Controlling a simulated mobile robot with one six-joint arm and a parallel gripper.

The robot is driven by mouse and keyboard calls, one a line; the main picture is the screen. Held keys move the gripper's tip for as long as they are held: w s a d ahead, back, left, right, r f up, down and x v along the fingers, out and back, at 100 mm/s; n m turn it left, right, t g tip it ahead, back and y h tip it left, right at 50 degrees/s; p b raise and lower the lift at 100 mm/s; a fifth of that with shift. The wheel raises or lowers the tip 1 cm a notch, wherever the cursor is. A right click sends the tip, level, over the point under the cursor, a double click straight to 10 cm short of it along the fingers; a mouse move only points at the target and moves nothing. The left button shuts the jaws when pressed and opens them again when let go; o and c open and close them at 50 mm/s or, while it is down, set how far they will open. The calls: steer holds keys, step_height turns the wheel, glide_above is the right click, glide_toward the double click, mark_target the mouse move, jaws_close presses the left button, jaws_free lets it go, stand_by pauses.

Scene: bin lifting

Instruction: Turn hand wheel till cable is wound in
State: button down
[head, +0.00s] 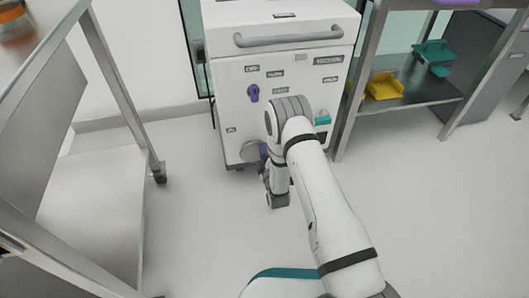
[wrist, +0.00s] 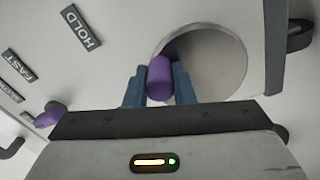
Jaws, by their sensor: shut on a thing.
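The hand wheel (wrist: 215,62) is a round grey disc low on the front of a white cabinet. A purple handle (wrist: 160,78) sticks out near its left edge in the wrist view. My gripper (wrist: 160,88) is shut on this handle, with one blue-grey finger on each side. In the head view the wheel (head: 249,152) shows at the cabinet's lower front, partly hidden by my arm. The purple handle (head: 263,150) shows beside it. I cannot make out any cable in either view.
The white cabinet (head: 225,120) has a grey bar handle (head: 288,37), a purple knob (head: 253,93), a teal part (head: 322,120) and several labels. A metal-framed cart (head: 100,200) stands left. A shelf (head: 420,95) with yellow (head: 384,87) and teal (head: 434,55) bins stands right.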

steer(key=shift+f, duration=0.1)
steer(key=m, duration=0.2)
steer(key=shift+w+d+f+m, duration=0.1)
steer(key=shift+d+f+m, duration=0.3)
step_height(320, 180, down, 7)
steer(key=a+m, duration=0.1)
steer(key=m, duration=1.7)
steer(key=shift+s+a+m, duration=0.2)
steer(key=shift+m, duration=0.2)
steer(key=shift+f, duration=0.1)
steer(key=c, duration=1.2)
jaws_free()
